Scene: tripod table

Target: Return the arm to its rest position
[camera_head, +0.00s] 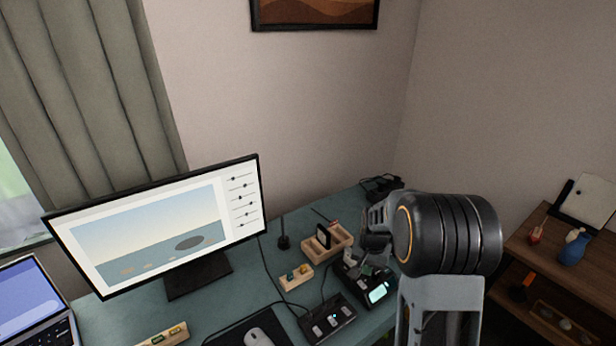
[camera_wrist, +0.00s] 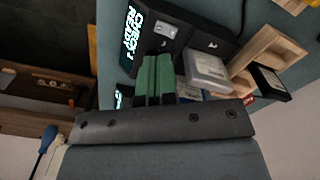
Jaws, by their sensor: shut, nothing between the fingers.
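My arm reaches over the right part of the teal desk (camera_head: 225,290) in the head view. Its dark round joint hides part of the desk behind it. My gripper (camera_wrist: 153,62) shows in the wrist view with its two green fingers together and nothing between them. The fingers point at a black device (camera_wrist: 200,38) with a lit screen. The gap between fingertips and device is hard to judge. The same device (camera_head: 378,292) shows in the head view, partly hidden by my arm; the fingertips are hard to make out there.
A wooden tray (camera_head: 342,245) holding a dark upright piece stands close behind the device. A small wooden block (camera_head: 297,277), a black switch box (camera_head: 329,321), a monitor (camera_head: 165,225) and a mouse (camera_head: 258,337) are to the left. A wooden shelf (camera_head: 540,258) stands at right.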

